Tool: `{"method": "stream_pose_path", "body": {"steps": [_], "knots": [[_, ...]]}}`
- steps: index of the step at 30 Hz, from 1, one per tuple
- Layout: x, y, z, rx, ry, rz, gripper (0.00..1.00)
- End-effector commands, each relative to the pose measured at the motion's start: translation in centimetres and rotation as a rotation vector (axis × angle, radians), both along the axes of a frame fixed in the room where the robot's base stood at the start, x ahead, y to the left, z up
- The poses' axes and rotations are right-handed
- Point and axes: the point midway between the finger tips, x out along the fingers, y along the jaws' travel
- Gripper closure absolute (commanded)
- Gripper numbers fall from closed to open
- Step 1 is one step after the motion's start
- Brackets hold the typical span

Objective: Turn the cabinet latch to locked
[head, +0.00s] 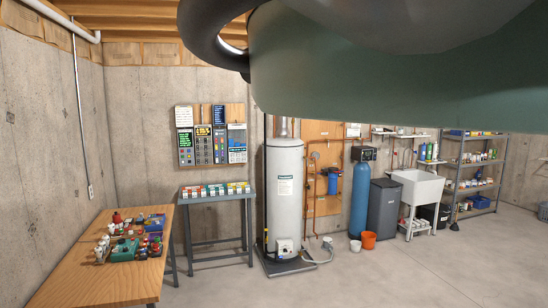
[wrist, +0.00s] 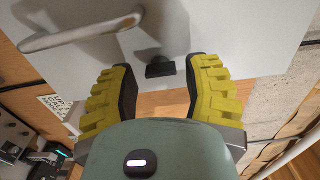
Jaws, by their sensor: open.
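The cabinet (wrist: 245,30) shows in the wrist view as a pale grey surface across the top. A small black latch (wrist: 160,67) sticks out from it near its lower edge. My gripper (wrist: 161,78) is open, with one yellow ridged finger on each side of the latch. The latch looks to lie between the fingertips, apart from both in the picture; I cannot tell the depth gap. Nothing is held. The latch's exact turn is hard to read from this angle. The head view does not show the gripper or latch clearly.
A metal bar handle (wrist: 80,32) juts from the cabinet, left of the latch. In the head view, a wooden workbench (head: 100,285) with loose items stands left, and a grey table (head: 217,199) and water heater (head: 284,190) stand behind.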

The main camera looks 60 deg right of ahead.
Motion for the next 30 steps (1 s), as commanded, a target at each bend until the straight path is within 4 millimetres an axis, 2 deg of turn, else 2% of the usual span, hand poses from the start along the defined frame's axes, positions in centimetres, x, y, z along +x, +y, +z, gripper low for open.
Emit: {"method": "stream_pose_path", "body": {"steps": [4,21,30], "knots": [[-0.7,-1.9,-0.1,0.006,0.003,-0.019,0.52],[-4.8,-7.1,0.1,0.004,0.002,-0.016,0.52],[-6.1,-8.6,-0.1,0.002,0.004,-0.013,0.52]]}}
